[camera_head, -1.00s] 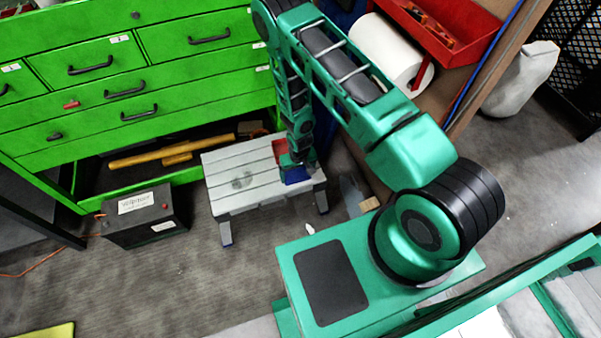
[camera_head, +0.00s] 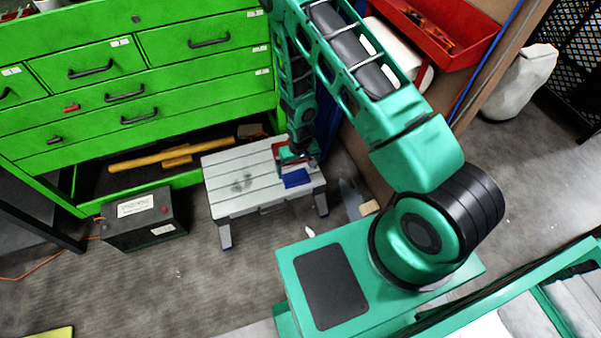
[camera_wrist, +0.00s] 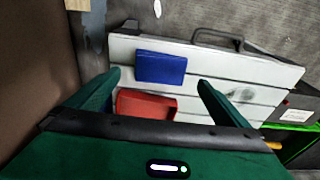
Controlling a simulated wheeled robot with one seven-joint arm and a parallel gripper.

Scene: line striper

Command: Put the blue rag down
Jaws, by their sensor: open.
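The blue rag (camera_head: 297,178) lies flat on the right part of a white slatted stool (camera_head: 238,202). It also shows in the wrist view (camera_wrist: 161,67), on the slats beyond my fingertips. My gripper (camera_head: 290,157) is above the stool just behind the rag. In the wrist view my gripper (camera_wrist: 160,82) has its two fingers spread wide, with nothing held between them. A red item (camera_wrist: 146,104) lies on the stool between the fingers and nearer my palm than the rag, with a gap between it and the rag.
A green drawer cabinet (camera_head: 160,70) stands behind the stool, with a yellow tool (camera_head: 150,158) in its low opening. A black battery box (camera_head: 142,217) is on the floor left of the stool. A red wall tray (camera_head: 425,28) hangs at upper right. The stool's left part is clear.

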